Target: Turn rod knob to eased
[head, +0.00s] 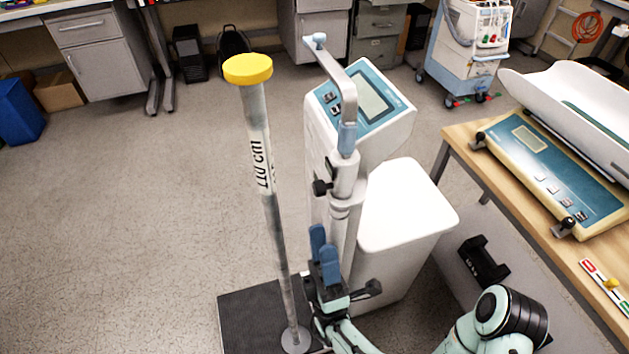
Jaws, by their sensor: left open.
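The rod knob (321,187) is a small black knob on the left side of the grey height rod (347,175) of a white column scale (392,130). Whether it is tight or eased cannot be told from here. My left gripper (323,251) has blue finger pads and is open and empty. In the picture it is below the knob, in front of the lower rod, and apart from the knob. My right gripper is not in view.
A tall pole with a yellow cap (248,69) stands just left of the rod on a dark platform (246,313). A wooden table (463,143) with a baby scale (555,180) is at the right. The floor at the left is clear.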

